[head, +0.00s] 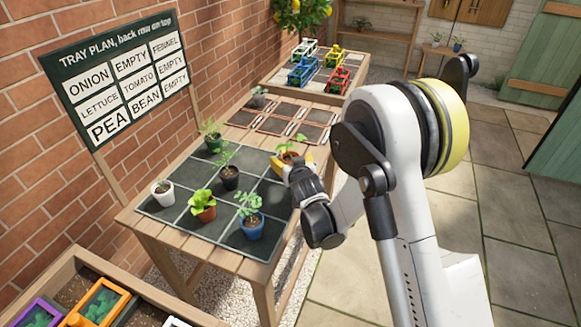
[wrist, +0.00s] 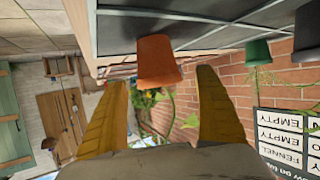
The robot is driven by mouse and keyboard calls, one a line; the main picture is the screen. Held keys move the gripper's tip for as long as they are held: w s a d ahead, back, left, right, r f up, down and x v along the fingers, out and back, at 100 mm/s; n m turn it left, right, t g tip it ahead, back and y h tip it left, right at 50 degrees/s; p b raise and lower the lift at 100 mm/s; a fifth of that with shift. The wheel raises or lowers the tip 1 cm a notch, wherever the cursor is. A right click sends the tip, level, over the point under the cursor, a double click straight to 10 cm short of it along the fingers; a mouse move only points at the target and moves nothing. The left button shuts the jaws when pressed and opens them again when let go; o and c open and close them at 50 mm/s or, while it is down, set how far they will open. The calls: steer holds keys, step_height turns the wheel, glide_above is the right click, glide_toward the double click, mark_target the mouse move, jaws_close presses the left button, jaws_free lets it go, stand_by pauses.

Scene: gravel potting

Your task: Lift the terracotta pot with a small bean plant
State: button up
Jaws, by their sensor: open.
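The terracotta pot (wrist: 158,58) shows upside down in the wrist view, its base against the dark tray. In the wrist view my gripper (wrist: 161,82) is open, with one yellow finger to each side of the pot's rim and a visible gap on both sides. A second terracotta pot (head: 203,212) with broad leaves stands at the tray's front.
The gridded tray (head: 175,192) also holds a white pot (head: 162,194), a blue pot (head: 250,227), a black pot (head: 229,181) and a green pot (head: 214,145). A sign (head: 118,80) stands at the wall. Coloured crates (head: 303,72) sit on the table behind.

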steer(key=shift+x, duration=1)
steer(key=c, duration=1.4)
steer(key=shift+r, duration=0.15)
